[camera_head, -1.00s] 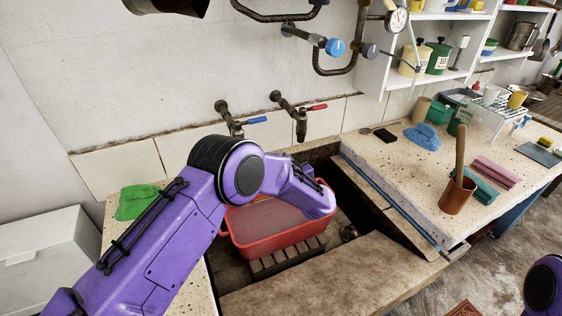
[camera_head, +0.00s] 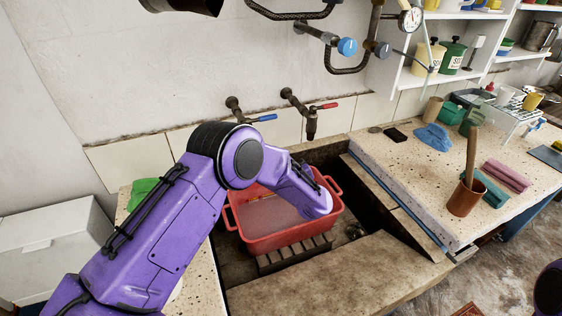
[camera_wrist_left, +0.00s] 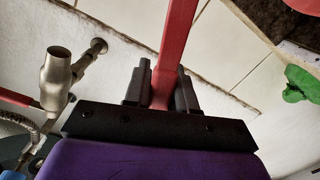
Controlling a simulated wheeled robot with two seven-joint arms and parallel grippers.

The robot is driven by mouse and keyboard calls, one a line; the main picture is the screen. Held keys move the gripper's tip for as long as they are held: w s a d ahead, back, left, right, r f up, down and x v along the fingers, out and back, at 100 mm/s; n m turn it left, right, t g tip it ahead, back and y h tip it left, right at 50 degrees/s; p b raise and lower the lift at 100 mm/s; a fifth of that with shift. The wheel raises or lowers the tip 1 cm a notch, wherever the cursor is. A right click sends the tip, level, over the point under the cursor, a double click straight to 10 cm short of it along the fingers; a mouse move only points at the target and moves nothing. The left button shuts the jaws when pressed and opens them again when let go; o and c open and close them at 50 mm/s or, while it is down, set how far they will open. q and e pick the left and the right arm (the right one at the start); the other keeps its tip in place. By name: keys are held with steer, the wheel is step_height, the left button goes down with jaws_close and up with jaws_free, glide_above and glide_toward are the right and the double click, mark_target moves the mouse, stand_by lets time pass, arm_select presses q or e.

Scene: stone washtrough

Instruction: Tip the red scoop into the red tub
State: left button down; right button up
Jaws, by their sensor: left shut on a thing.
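The red tub (camera_head: 272,243) stands in the stone trough in the head view, upright, with a flat greyish-pink surface inside it. My left arm reaches over the tub and covers part of its back and right side. My left gripper (camera_wrist_left: 162,78) is shut on a red bar, the handle of the red scoop (camera_wrist_left: 178,35), which runs up out of the wrist view. The scoop's bowl shows in neither view, so I cannot tell its tilt or contents. In the head view my wrist hides the gripper and scoop. My right gripper is out of view.
Two wall taps, one with a blue lever (camera_head: 262,118) and one with a red lever (camera_head: 326,106), stand behind the trough.

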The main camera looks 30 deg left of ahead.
arm_select(q)
steer(key=shift+s+a, duration=0.1)
steer(key=shift+s+a+f+n+h, duration=0.15)
steer(key=shift+s+a+f+n, duration=0.1)
steer(key=shift+s+a+n, duration=0.25)
steer(key=shift+s+a+f+n+h, duration=0.2)
steer(key=shift+s+a+n, duration=0.15)
steer(key=shift+a+n, duration=0.15)
steer(key=shift+f, duration=0.1)
steer(key=shift+s+a+f+n, duration=0.65)
steer(key=shift+s+a+n, duration=0.2)
steer(key=shift+a+n, duration=0.1)
stand_by(0.4)
steer(key=shift+s+a+f+n+h+b, duration=0.25)
steer(key=shift+s+a+f+n+b, duration=0.25)
steer(key=shift+s+a+f+n, duration=0.4)
steer(key=shift+w, duration=0.1)
